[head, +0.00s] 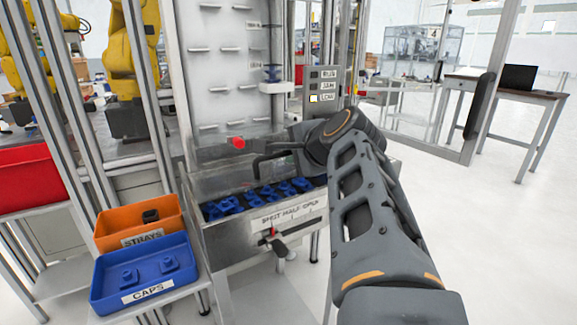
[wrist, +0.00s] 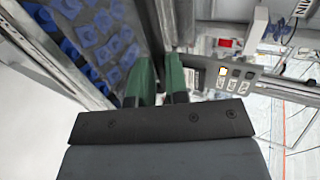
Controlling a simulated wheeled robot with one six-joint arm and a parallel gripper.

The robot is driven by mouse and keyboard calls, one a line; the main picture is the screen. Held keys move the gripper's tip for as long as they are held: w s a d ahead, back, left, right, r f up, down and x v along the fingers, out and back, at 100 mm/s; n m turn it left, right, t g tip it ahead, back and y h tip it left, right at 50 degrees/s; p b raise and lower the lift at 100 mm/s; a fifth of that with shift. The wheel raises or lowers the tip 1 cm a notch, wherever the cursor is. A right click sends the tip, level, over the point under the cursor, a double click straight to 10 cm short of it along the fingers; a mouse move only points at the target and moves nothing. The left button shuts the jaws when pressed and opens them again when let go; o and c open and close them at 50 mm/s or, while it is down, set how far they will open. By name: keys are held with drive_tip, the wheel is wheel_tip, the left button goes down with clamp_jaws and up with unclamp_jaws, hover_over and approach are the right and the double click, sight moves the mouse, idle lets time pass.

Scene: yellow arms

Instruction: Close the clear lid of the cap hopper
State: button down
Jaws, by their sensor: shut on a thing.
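The cap hopper (head: 258,218) is a metal bin with blue caps (head: 262,196) inside, at the centre of the head view. Its clear lid (head: 222,178) is a see-through panel that stands raised and tilted over the bin. In the wrist view, caps show through the lid (wrist: 95,45) at the left. My gripper (head: 262,166) is over the bin at the lid. In the wrist view its green fingers (wrist: 160,75) are shut on the lid's edge. My wrist hides part of the lid and the bin's right end in the head view.
An orange strays bin (head: 115,238) and a blue caps tray (head: 125,296) stand at left. A red knob (head: 238,143) is behind the bin. A slotted panel (head: 228,60) rises behind, with a button box (head: 326,88) to its right.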

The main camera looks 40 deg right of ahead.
drive_tip(key=f+b, duration=0.1)
drive_tip(key=s+f+b, duration=0.1)
drive_tip(key=f+b, duration=0.1)
drive_tip(key=f, duration=0.1)
drive_tip(key=shift+s+b, duration=0.25)
drive_tip(key=shift+b, duration=0.15)
drive_tip(key=shift+f+b, duration=0.3)
drive_tip(key=shift+f, duration=0.3)
drive_tip(key=c, duration=1.1)
unclamp_jaws()
drive_tip(key=shift+s, duration=0.15)
drive_tip(key=shift+r, duration=0.2)
